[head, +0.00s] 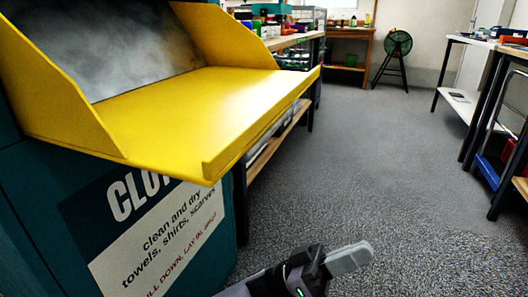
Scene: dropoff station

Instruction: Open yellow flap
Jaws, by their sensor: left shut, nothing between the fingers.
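The yellow flap (190,112) on the teal clothing bin (28,215) is folded down. Its broad inner face lies about level, with a raised lip along the front edge and triangular side walls. Behind it a mottled grey panel shows. My left gripper (350,258) is at the bottom, below and to the right of the flap's front lip. It is shut and empty, its light grey fingers pointing right and apart from the flap. My right gripper is not in view.
A label (150,230) reading "clean and dry towels, shirts, scarves" is on the bin's front. A wooden workbench (292,40) stands behind the bin. Tables (470,42) line the right side, and a green fan (398,43) stands at the back. The grey floor between is clear.

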